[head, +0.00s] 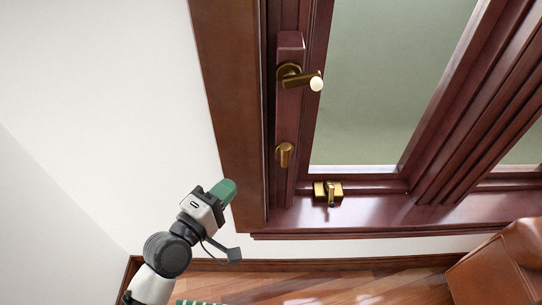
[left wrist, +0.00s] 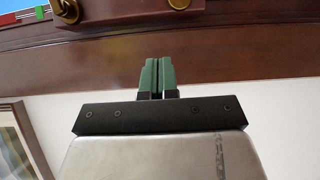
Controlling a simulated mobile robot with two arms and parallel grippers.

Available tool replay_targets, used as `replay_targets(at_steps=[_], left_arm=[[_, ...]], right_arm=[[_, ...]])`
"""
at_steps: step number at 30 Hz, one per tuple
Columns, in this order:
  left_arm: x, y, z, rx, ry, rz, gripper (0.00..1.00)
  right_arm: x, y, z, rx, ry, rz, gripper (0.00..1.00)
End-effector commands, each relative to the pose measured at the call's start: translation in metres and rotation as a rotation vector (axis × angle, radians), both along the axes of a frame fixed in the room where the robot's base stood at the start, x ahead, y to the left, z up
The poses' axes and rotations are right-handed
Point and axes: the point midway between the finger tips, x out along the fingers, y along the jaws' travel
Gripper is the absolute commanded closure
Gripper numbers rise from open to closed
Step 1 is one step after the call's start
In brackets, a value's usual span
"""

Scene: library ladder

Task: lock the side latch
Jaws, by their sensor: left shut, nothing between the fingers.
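A small brass turn latch (head: 285,155) sits on the left upright of the dark red-brown window frame, its lever hanging down. A boxy brass latch (head: 328,192) with a small dark stem sits on the lower frame rail. I cannot tell which is the side latch. In the left wrist view the green fingers (left wrist: 157,76) are shut and empty. Two brass fittings are cut off at that view's top edge. My right gripper is not in view.
A brass lever handle (head: 300,76) sticks out above the turn latch. A window sill (head: 390,212) juts out below the frame. A brown leather seat (head: 505,265) stands at lower right. White wall (head: 100,90) is clear at left, with wooden floor below.

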Motion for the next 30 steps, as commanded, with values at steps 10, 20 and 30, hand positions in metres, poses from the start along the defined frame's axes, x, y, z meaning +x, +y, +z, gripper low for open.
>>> replay_targets(at_steps=[10, 20, 30], left_arm=[[0.026, -0.017, 0.003, -0.001, -0.002, 0.000, 1.00], [0.084, -0.056, 0.002, 0.001, -0.001, 0.001, 1.00], [0.091, -0.093, 0.000, 0.001, 0.001, 0.001, 1.00]], right_arm=[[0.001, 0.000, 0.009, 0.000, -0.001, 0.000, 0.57], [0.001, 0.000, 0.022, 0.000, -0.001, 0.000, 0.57], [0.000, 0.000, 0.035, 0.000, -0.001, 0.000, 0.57]])
